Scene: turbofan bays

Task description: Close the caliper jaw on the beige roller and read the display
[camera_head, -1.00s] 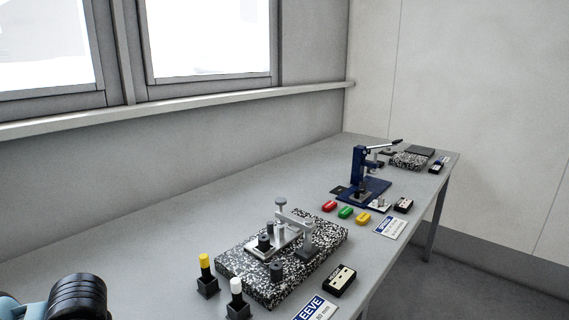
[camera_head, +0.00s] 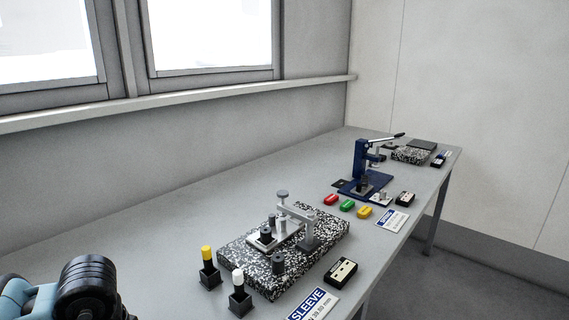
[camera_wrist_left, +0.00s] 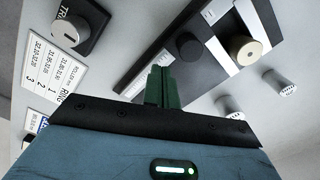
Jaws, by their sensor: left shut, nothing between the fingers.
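A round beige roller (camera_wrist_left: 243,50) shows in the left wrist view at upper right, on a dark bar-shaped fixture (camera_wrist_left: 150,55) with pale metal strips. A dark roller or knob (camera_wrist_left: 188,46) stands to its left. I cannot make out which part is the caliper jaw, and no display can be read. My left gripper (camera_wrist_left: 161,72) has its green fingers together, empty, in front of the fixture and apart from the beige roller. In the head view only a black and blue part of my left arm shows at lower left. The beige roller cannot be picked out there. My right gripper is not in view.
In the head view a speckled stone plate (camera_head: 335,232) carries a metal gauge stand. A blue press (camera_head: 362,170) stands farther back, with red, green and yellow blocks before it. The wrist view shows a black knob device (camera_wrist_left: 72,28), a printed size card (camera_wrist_left: 52,75) and white knurled cylinders (camera_wrist_left: 279,86).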

